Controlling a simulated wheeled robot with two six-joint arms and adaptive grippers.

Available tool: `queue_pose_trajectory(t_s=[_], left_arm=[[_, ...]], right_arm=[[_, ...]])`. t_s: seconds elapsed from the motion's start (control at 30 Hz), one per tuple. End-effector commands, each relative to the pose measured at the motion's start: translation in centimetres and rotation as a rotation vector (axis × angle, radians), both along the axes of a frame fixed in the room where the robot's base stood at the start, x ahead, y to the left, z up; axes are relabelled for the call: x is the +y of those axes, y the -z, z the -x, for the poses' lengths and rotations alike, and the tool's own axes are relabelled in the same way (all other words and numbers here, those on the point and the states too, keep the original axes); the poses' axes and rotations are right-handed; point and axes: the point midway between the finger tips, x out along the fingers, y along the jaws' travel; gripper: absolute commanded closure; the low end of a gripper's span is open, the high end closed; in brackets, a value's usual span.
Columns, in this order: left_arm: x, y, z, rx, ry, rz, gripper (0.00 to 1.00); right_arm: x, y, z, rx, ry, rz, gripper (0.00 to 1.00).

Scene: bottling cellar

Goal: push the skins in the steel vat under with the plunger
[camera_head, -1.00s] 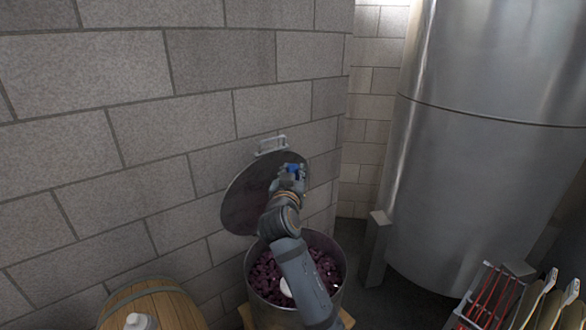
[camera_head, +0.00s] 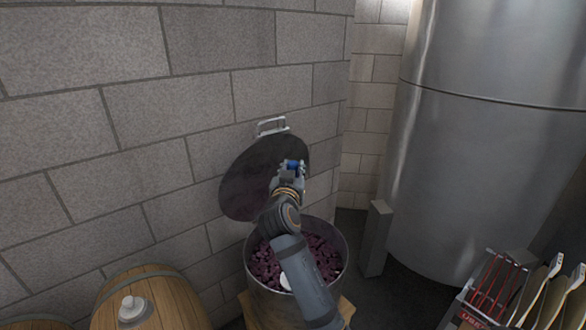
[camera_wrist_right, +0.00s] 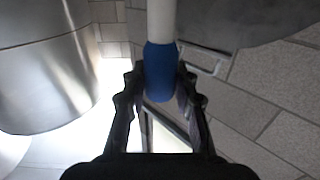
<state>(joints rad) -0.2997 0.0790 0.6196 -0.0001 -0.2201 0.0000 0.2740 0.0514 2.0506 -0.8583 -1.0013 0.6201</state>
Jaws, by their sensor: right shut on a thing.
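The steel vat (camera_head: 339,279) stands at the bottom centre of the head view, with dark purple skins (camera_head: 265,266) in it. My right gripper (camera_head: 291,172) is above the vat, in front of the round lid. It is shut on the plunger's blue grip (camera_head: 293,165). In the right wrist view the blue grip (camera_wrist_right: 160,75) sits between the fingers, with a pale shaft (camera_wrist_right: 161,20) running from it. A white piece (camera_head: 286,282), perhaps the plunger's foot, shows at the skins beside my forearm, which hides part of it. My left gripper is out of view.
A round dark lid (camera_head: 243,185) stands tilted against the block wall behind the vat, below a metal handle (camera_head: 271,126). A wooden barrel (camera_head: 165,302) is at left. A large steel tank (camera_head: 470,150) and a rack (camera_head: 490,290) are at right.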

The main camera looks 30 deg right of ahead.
Motion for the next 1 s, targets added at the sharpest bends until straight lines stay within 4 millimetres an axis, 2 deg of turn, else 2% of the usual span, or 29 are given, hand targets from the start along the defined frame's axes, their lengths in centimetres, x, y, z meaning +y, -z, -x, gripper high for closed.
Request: queue_pose_trajectory(t_s=[0.1, 1.0], left_arm=[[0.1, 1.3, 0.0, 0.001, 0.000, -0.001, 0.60], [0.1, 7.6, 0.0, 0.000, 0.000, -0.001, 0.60]], right_arm=[[0.0, 1.2, 0.0, -0.003, 0.000, 0.001, 1.00], [0.2, 8.0, 0.1, -0.003, 0.000, 0.001, 1.00]])
